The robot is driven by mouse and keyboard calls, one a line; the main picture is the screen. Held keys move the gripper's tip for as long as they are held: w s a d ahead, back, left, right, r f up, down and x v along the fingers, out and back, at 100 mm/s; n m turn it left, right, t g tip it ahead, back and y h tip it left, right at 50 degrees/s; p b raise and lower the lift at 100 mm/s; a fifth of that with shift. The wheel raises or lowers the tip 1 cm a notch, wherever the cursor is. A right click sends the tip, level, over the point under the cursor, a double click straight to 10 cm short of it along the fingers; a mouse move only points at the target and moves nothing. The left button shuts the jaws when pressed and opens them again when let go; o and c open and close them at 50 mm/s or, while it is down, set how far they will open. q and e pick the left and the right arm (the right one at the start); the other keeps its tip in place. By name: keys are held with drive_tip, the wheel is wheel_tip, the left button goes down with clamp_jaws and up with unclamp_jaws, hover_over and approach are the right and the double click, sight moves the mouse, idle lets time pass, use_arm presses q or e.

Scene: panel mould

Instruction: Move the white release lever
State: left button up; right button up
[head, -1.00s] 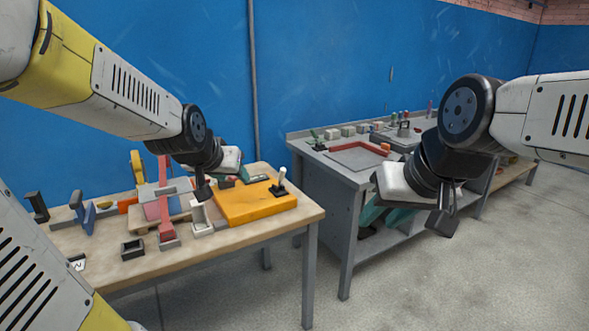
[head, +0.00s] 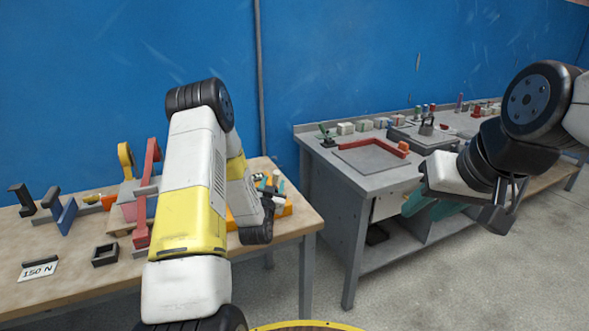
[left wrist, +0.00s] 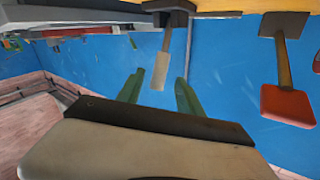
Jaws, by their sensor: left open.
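The white release lever (left wrist: 161,70) hangs upside down in the left wrist view, its pale handle below a dark base (left wrist: 170,8). My left gripper (left wrist: 160,78) is open; its two green fingers appear on either side of the handle's end. I cannot tell how far apart in depth they are, and no contact shows. In the head view my left gripper (head: 268,182) is small and partly hidden by my own arm at the orange block (head: 287,210). The lever is hard to pick out there. My right gripper (head: 495,216) hangs before the grey bench, its fingers unclear.
A red-handled lever (left wrist: 288,103) is to the right in the left wrist view. The wooden table (head: 75,285) also bears a red upright (head: 148,180), a blue bracket (head: 60,208), a black square holder (head: 105,255) and a "150 N" card (head: 38,270). The grey bench (head: 335,205) stands right.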

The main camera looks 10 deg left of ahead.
use_arm(q)
drive_tip(key=shift+w+a, duration=0.15)
drive_tip(key=shift+w, duration=3.75)
clamp_jaws()
